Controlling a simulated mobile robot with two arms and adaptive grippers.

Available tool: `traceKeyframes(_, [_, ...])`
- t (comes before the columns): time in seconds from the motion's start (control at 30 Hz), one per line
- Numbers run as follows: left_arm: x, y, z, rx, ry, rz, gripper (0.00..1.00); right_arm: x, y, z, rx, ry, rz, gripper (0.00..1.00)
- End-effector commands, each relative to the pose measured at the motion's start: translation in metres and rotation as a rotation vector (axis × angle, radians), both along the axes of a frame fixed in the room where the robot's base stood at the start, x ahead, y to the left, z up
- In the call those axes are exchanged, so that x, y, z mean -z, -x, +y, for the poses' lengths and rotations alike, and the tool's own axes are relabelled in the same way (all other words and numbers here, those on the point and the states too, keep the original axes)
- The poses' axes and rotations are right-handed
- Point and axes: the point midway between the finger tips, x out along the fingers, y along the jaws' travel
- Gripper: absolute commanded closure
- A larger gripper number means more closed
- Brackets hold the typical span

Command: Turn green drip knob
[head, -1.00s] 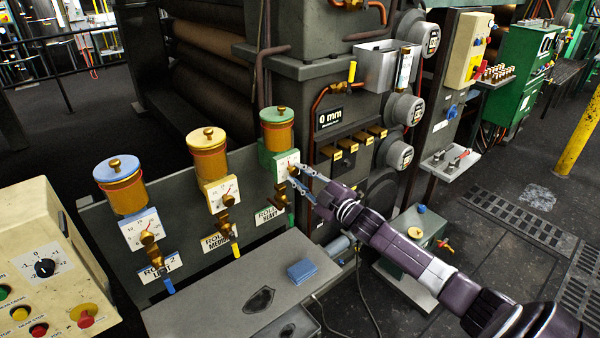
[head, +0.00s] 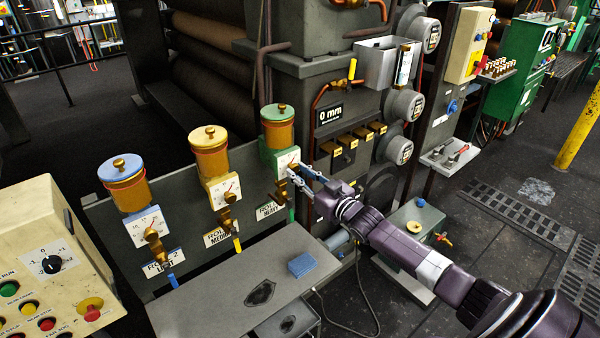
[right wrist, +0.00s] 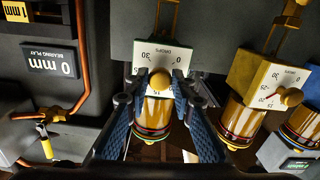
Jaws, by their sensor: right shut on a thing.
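The green drip oiler (head: 279,133) has a green lid, an amber glass body and a white dial, and is the rightmost of three oilers on the grey wall. Its brass knob (right wrist: 160,82) sits in front of the white dial (right wrist: 158,55) in the right wrist view, which shows the oiler upside down. My right gripper (head: 296,171) reaches in from the right, and its fingers are shut on this knob, one on each side. The fingers also show in the right wrist view (right wrist: 160,88). They partly hide the dial in the head view. My left gripper is not in view.
A yellow oiler (head: 210,160) and a blue oiler (head: 126,188) stand to the left. A grey shelf with a blue block (head: 301,264) lies below. A cream control panel (head: 40,235) stands at the left. Copper pipes and a "0 mm" sign (head: 329,115) are beside the green oiler.

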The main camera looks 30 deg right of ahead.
Motion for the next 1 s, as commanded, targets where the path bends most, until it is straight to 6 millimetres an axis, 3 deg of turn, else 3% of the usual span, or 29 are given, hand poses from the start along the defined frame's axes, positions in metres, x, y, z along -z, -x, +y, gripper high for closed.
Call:
traceKeyframes(0.73, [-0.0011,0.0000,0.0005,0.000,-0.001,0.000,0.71,0.0023,0.0004,0.0003,0.000,-0.084,0.012,1.00])
traceKeyframes(0.77, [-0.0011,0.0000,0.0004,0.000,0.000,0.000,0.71,0.0023,0.0004,0.0004,0.000,-0.084,0.012,0.74])
traceKeyframes(0.9, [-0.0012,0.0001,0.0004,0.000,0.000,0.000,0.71,0.0017,0.0003,0.0004,0.000,-0.085,0.010,0.61])
traceKeyframes(1.0, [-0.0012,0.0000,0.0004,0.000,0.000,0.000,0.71,0.0013,0.0002,0.0005,0.000,-0.085,0.009,0.61])
